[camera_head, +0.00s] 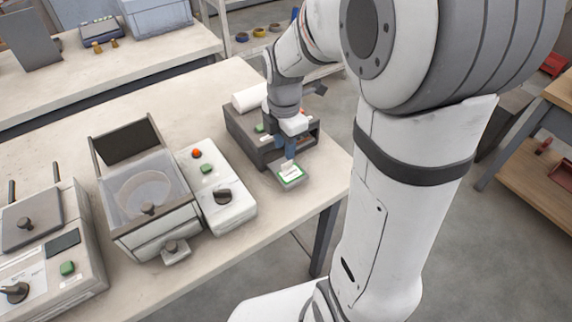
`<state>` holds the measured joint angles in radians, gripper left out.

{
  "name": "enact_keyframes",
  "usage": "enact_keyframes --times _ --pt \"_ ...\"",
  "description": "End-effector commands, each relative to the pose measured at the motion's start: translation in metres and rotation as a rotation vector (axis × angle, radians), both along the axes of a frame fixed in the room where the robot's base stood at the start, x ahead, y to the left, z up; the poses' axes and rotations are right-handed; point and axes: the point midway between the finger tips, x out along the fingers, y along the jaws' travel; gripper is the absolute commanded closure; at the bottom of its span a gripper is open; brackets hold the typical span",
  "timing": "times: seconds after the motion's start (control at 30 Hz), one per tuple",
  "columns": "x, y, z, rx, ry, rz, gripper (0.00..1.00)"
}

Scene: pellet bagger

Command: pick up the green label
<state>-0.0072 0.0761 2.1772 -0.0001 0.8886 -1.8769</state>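The green label (291,176) is a small white piece with a green border. It lies at the front of a dark grey box-like device (254,146), near the right end of the table. My gripper (289,163) points down right at the label's back edge, with its fingertips at or just above it. Whether the fingers touch the label cannot be told. The gap between the fingers is too small to make out. The device carries a white roll (249,97) on top and is partly hidden behind my gripper and arm.
Left of the device stands a white control box (218,190) with a red button and a black knob. Beside it is a hopper with a raised lid (149,200), then another machine (42,245). The table's (333,183) right edge is close to the label. A wooden bench (535,150) is at right.

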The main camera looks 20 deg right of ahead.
Motion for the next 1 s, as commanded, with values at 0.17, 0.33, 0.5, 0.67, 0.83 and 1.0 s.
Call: enact_keyframes --times 0.17,0.33,0.5,0.67,0.83,1.0 --pt "0.0 -0.001 -0.021 0.0 0.003 -0.001 0.69" --pt "0.002 -0.003 -0.046 0.0 0.006 -0.002 0.69" --pt "0.003 -0.003 -0.065 0.0 0.002 -0.002 0.69" --pt "0.003 -0.003 -0.068 0.0 -0.001 -0.002 0.69" --pt "0.003 -0.002 -0.068 0.0 -0.001 -0.001 0.74" --pt "0.003 -0.002 -0.067 0.0 -0.001 -0.001 0.88"
